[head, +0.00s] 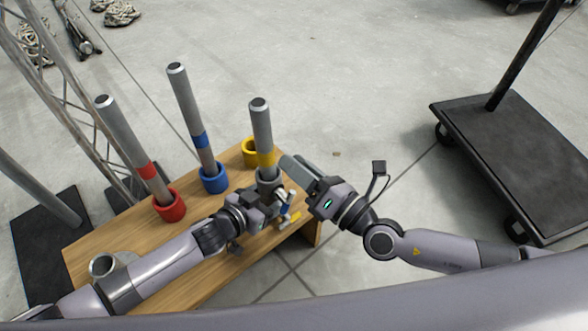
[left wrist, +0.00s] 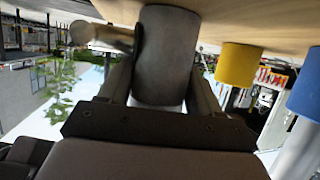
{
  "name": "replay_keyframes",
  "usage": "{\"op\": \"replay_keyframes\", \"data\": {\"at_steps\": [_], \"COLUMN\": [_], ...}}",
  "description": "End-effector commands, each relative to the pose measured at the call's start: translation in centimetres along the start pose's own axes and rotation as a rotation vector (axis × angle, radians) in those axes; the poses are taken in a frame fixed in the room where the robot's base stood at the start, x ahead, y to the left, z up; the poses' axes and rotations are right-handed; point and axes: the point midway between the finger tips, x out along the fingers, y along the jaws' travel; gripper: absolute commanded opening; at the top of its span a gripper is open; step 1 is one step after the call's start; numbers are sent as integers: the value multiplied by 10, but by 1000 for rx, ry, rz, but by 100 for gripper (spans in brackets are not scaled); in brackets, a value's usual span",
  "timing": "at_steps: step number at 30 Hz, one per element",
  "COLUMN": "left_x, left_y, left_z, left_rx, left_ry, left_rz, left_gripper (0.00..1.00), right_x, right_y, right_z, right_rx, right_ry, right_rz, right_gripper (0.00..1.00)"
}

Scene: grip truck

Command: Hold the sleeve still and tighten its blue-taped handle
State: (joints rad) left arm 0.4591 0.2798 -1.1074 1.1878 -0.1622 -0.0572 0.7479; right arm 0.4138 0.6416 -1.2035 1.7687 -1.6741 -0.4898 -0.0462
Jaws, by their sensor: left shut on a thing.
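A blurred pale handle (left wrist: 100,34) shows in the left wrist view. My right gripper (head: 293,167) is just right of the sleeve, apart from the handles; its finger gap is unclear.
A red cup (head: 169,209) and a blue cup (head: 214,181) hold matching taped poles. A yellow cup (head: 249,148) stands behind the sleeve. A metal cup (head: 104,266) is at the table's left. A black cart (head: 520,150) stands right; the floor between is clear.

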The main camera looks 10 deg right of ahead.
Motion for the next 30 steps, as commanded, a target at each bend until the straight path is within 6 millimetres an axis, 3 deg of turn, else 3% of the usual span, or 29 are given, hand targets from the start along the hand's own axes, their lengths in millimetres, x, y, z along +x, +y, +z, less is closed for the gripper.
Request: {"op": "replay_keyframes", "data": {"at_steps": [3, 9, 14, 20, 30], "left_x": [0, 0, 0, 0, 0], "left_y": [-1, -1, -1, -1, -1], "left_z": [0, 0, 0, 0, 0], "left_rx": [1, 1, 1, 1, 1], "left_ry": [-1, -1, -1, -1, -1], "left_rz": [-2, -2, -2, -2, -2], "left_gripper": [8, 8, 8, 8, 8], "right_x": [-33, -92, -115, -96, -32], "right_y": [-22, -45, -51, -51, -53], "right_z": [-16, -42, -51, -55, -63], "right_rx": [-95, -256, -318, -325, -324], "right_ry": [34, 99, 130, 131, 130], "right_rz": [-26, -27, -15, -10, -11], "right_gripper": [39, 39, 39, 39, 39]}}
